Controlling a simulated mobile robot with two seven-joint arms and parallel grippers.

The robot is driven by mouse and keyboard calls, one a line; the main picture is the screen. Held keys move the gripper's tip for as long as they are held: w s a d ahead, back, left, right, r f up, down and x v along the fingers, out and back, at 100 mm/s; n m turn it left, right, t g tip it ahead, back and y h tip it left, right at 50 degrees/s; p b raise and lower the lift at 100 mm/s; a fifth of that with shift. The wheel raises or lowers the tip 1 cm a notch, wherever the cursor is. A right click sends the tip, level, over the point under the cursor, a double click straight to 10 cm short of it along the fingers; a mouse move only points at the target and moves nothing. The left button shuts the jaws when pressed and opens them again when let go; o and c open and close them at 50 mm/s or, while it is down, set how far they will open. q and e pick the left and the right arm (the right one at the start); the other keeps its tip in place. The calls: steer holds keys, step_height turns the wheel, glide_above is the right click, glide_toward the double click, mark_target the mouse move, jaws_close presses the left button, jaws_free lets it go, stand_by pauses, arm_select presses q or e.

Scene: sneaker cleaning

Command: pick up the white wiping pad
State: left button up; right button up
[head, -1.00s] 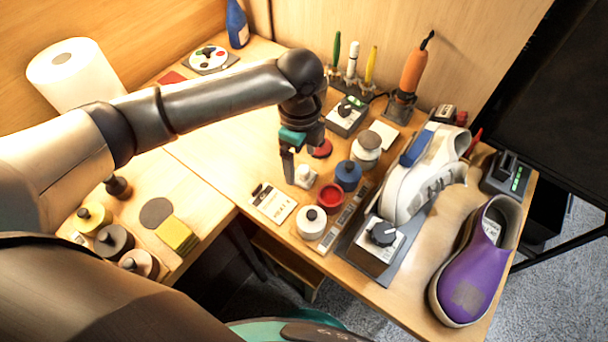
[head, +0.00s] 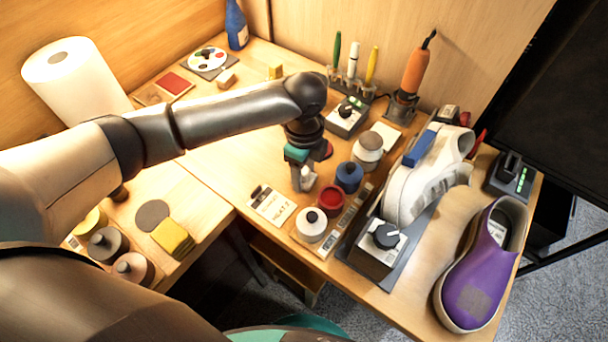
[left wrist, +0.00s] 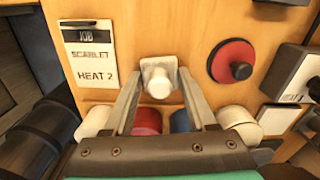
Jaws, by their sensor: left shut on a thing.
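The white wiping pad (left wrist: 159,84) is a small white square with a round white knob, seen between my left fingers in the left wrist view. In the head view the pad (head: 309,179) is partly hidden by the fingers. My left gripper (head: 303,183) points down and is shut on the pad's knob. It also shows in the left wrist view (left wrist: 160,76), with one finger on each side of the knob. The pad is at the wooden tabletop; I cannot tell whether it touches it. My right gripper is not in view.
A job card (head: 271,205) lies left of the pad. A red pot (head: 331,197), a blue pot (head: 348,176) and a white pot (head: 311,224) stand close to the right and front. A red disc with a black knob (left wrist: 232,62) lies beside it. Sneakers stand farther right.

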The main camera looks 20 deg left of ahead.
mark_target(304, 170)
arm_select(q)
steer(key=c, duration=0.6)
steer(key=shift+r, duration=0.1)
step_height(304, 170, up, 20)
steer(key=p, duration=0.5)
steer(key=o, duration=0.8)
steer(key=c, duration=0.7)
steer(key=shift+p, duration=0.35)
